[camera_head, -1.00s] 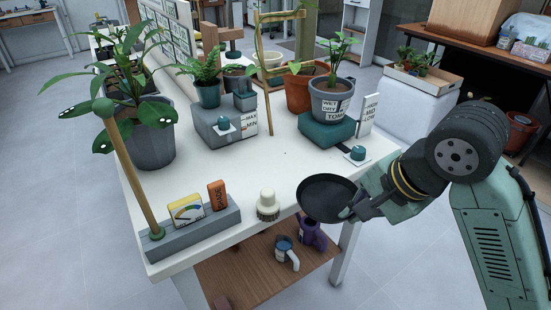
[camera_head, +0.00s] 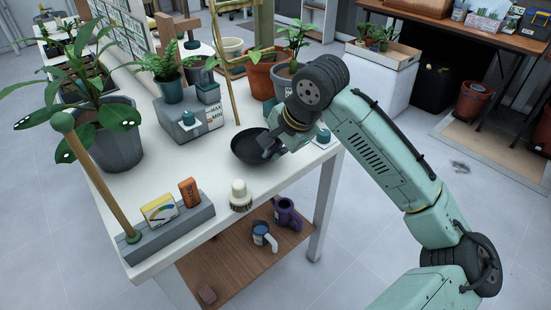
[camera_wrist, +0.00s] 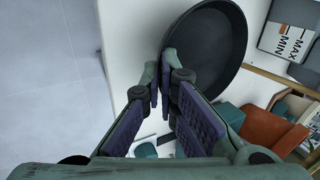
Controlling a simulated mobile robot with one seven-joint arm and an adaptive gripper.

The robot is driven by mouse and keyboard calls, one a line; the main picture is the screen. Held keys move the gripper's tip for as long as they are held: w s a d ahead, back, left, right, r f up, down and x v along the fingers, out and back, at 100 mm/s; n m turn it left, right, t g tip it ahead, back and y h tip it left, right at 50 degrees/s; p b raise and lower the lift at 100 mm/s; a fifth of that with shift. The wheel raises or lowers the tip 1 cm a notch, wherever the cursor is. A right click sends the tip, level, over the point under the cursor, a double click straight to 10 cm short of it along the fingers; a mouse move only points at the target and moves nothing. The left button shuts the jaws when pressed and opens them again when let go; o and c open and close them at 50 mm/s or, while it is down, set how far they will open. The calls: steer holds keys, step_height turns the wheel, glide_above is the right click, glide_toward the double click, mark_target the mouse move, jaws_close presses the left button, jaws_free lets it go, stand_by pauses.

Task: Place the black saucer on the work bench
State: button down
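The black saucer (camera_head: 248,147) is over the white work bench (camera_head: 170,170), inward of its front edge. My gripper (camera_head: 272,150) is at the saucer's right side in the head view. In the wrist view, the fingers (camera_wrist: 165,84) are closed around the rim of the saucer (camera_wrist: 207,48), and the saucer looks tilted in that view. I cannot tell whether its underside touches the bench top. The arm hides part of the bench at the right.
A cream knob-like object (camera_head: 240,195) stands near the front edge, left of the saucer. A grey block (camera_head: 190,122) with a MAX/MIN label and a teal pot sits behind. A grey pot (camera_head: 283,80) stands behind my wrist. Bare bench lies left of the saucer.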

mark_target(271, 168)
steer(key=shift+f, duration=1.55)
steer(key=shift+f, duration=0.15)
steer(key=c, duration=2.1)
jaws_free()
steer(key=v, duration=1.2)
steer(key=shift+r+b, duration=0.2)
steer(key=shift+b, duration=0.2)
